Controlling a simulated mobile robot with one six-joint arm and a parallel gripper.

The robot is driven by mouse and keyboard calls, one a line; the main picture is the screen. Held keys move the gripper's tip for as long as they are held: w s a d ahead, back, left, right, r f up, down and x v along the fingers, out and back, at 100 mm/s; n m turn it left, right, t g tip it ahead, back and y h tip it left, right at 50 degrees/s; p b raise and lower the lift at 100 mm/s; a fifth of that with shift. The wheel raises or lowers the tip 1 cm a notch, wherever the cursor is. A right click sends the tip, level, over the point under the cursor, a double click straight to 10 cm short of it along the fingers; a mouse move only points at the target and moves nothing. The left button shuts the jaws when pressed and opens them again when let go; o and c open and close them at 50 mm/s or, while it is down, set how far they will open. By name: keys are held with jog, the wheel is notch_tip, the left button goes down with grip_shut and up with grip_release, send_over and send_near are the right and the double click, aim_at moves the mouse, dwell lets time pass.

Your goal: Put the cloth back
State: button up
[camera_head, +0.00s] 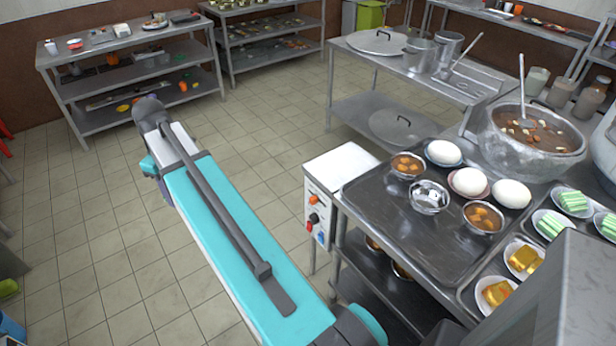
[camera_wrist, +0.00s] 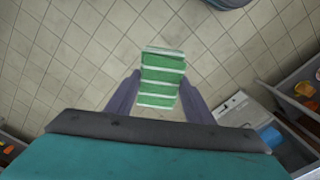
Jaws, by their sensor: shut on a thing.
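In the wrist view, my gripper (camera_wrist: 160,80) is shut on a green and white striped block-shaped thing, which looks like the folded cloth (camera_wrist: 162,92). One dark finger stands on each side of it. In the head view neither the gripper nor the cloth can be made out; only my arm shows there.
A steel counter at right holds a tray (camera_head: 362,196) with bowls and white buns, plates of striped cakes (camera_head: 552,222) and a large stockpot (camera_head: 485,140). A white control box (camera_head: 340,163) adjoins it. Shelving (camera_head: 125,62) stands at back left. Tiled floor (camera_head: 70,230) is open at left.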

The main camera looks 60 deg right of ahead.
jog(key=s+d+f+m+b, duration=0.1)
jog(key=s+d+f+m, duration=0.2)
jog(key=s+d, duration=1.1)
jog(key=s+d+f+m+b, duration=0.2)
jog(key=s+d+f+m, duration=0.1)
jog(key=s+d, duration=1.1)
jog(key=shift+s+d+m, duration=0.15)
jog(key=shift+d+m, duration=0.15)
jog(key=shift+m, duration=0.2)
jog(key=shift+d, duration=0.15)
jog(key=p, duration=0.3)
send_over(324, 173)
jog(key=shift+f, duration=0.7)
jog(key=shift+f+p, duration=0.55)
jog(key=shift+f, duration=1.25)
jog(key=shift+f, duration=0.1)
